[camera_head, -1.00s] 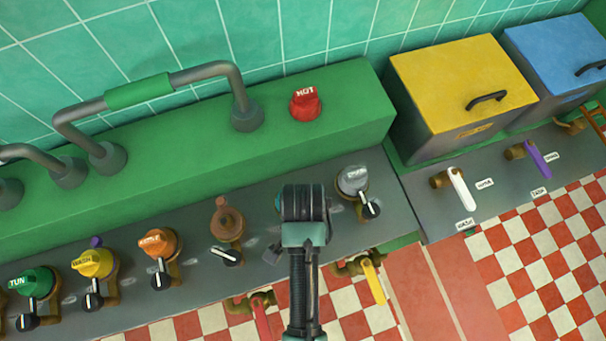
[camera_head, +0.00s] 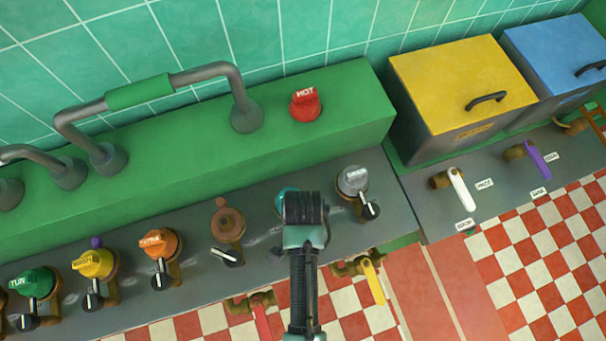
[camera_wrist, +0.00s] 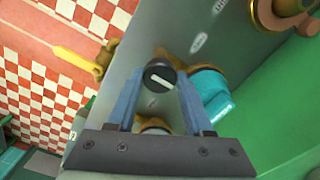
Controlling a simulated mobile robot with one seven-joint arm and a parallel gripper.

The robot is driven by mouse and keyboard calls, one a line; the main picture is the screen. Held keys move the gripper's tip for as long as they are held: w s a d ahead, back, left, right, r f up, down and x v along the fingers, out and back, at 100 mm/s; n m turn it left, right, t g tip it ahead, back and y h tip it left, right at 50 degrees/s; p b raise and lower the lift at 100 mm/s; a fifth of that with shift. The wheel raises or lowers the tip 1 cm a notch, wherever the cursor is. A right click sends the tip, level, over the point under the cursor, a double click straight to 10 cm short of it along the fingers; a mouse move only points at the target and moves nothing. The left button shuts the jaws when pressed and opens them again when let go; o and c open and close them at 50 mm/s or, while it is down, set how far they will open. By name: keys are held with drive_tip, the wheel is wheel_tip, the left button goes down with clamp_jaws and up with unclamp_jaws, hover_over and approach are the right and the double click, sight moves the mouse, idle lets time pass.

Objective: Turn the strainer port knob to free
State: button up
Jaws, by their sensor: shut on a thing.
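My gripper (camera_wrist: 161,76) is shut on a small black round knob with a white line across its face (camera_wrist: 158,78). The knob sits between the tips of the two blue fingers. A teal cap (camera_wrist: 210,96) lies just right of it in the wrist view. In the head view only a sliver of the teal cap (camera_head: 285,202) shows, and my wrist (camera_head: 305,208) hides the held knob. No readable label marks the held knob as the strainer port, and the free mark cannot be made out.
Similar black knobs stand along the grey panel beside green, yellow, orange, brown and grey caps (camera_head: 353,181). A yellow lever (camera_head: 373,282) and a red lever (camera_head: 262,322) hang below the panel. A green ledge (camera_head: 345,105) with a red HOT knob (camera_head: 305,104) rises behind.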

clamp_jaws()
drive_tip(key=shift+n+p, duration=0.3)
drive_tip(key=n+p, duration=0.2)
drive_tip(key=n, duration=0.1)
drive_tip(key=shift+r+n, duration=0.15)
drive_tip(key=shift+n, duration=0.15)
drive_tip(key=n+p, duration=0.3)
drive_tip(key=n, duration=0.2)
drive_tip(key=shift+n, duration=0.4)
drive_tip(key=o, duration=1.2)
unclamp_jaws()
drive_tip(key=shift+c, duration=0.2)
